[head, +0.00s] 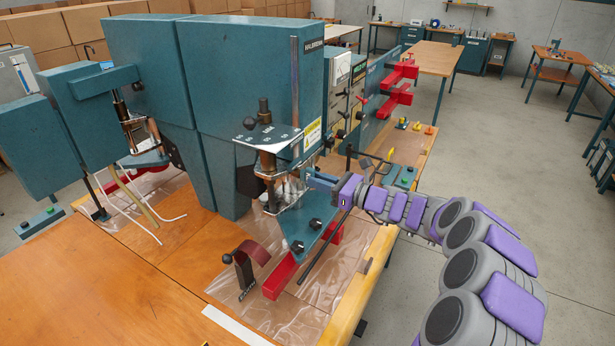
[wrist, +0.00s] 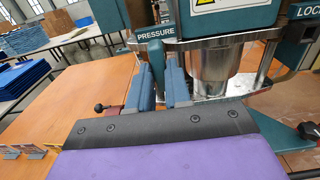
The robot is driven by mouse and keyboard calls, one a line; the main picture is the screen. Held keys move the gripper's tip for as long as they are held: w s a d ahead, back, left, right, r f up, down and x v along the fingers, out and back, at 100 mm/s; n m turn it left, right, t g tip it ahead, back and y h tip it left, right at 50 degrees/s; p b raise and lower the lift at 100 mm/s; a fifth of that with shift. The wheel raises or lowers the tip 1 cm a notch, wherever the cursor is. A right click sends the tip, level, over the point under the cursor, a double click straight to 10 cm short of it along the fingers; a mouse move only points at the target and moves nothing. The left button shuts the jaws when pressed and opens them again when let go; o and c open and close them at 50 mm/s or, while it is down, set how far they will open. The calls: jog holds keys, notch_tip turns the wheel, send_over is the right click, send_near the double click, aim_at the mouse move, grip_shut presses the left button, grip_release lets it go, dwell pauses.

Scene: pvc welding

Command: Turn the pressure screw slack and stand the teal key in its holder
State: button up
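In the wrist view my gripper (wrist: 160,88) has its two blue fingers up at the machine front, with a narrow gap between them. A teal upright piece (wrist: 156,56) rises at the fingertips, just under the PRESSURE label (wrist: 155,33). I cannot tell whether it is the teal key or part of the machine, nor whether the fingers grip it. The head view shows my gripper (head: 312,181) reaching from the right to the metal parts under the front head. The pressure screw cannot be picked out for certain, and the key's holder cannot be identified.
The teal welding machine (head: 238,70) stands on a wooden table (head: 110,300). A red curved strip on a dark stand (head: 245,270) and a red bar (head: 281,277) sit below its front head. Small yellow and orange pieces (head: 416,126) lie farther back. The floor to the right is open.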

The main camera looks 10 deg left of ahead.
grip_shut()
jog(key=shift+n+b, duration=1.3)
jog(key=shift+b, duration=0.45)
jog(key=shift+d+n+b, duration=0.1)
jog(key=shift+n+b, duration=0.4)
jog(key=shift+b, duration=0.05)
jog(key=shift+w+r+n+b, duration=0.1)
jog(key=shift+n+b, duration=0.2)
jog(key=shift+n, duration=0.9)
